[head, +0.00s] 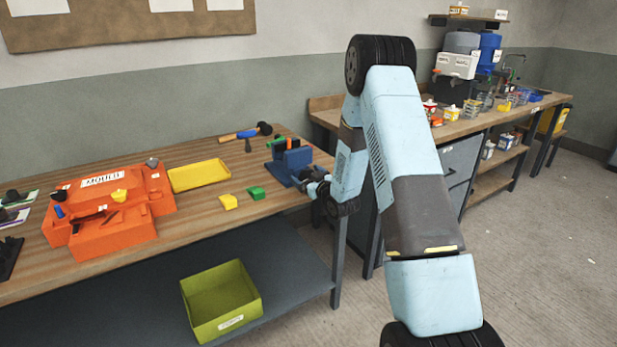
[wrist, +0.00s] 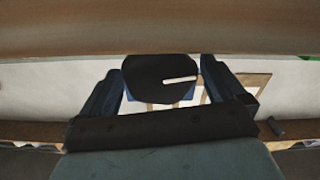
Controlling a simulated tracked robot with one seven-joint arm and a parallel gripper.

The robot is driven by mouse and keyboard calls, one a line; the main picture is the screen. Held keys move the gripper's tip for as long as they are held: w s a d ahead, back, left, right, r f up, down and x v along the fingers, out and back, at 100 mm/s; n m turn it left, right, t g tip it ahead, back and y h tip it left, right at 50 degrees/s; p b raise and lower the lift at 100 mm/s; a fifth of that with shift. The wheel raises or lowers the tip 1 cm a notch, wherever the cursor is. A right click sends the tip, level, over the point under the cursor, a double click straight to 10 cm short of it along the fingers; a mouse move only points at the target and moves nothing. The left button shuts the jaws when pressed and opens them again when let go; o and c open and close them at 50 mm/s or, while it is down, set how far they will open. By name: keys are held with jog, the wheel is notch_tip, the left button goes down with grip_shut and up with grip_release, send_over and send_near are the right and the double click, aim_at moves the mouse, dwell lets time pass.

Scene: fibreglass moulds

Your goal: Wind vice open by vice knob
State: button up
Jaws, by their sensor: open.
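The blue vice (head: 288,164) stands near the right end of the wooden bench in the head view. The dark round vice knob (wrist: 160,78), with a white mark on its face, shows in the wrist view. My gripper (head: 317,187) is at the vice's right side in the head view. In the wrist view my open gripper (wrist: 162,72) has one finger on each side of the knob. A gap shows beside the fingers, and I cannot tell whether either touches the knob. In the head view the knob is hidden or too small to tell from the gripper.
An orange mould case (head: 110,210) stands further left. A green bin (head: 221,300) sits on the lower shelf.

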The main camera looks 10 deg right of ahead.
jog(key=shift+s, duration=0.1)
jog(key=v, duration=1.3)
jog(key=shift+s, duration=0.25)
jog(key=shift+d, duration=0.1)
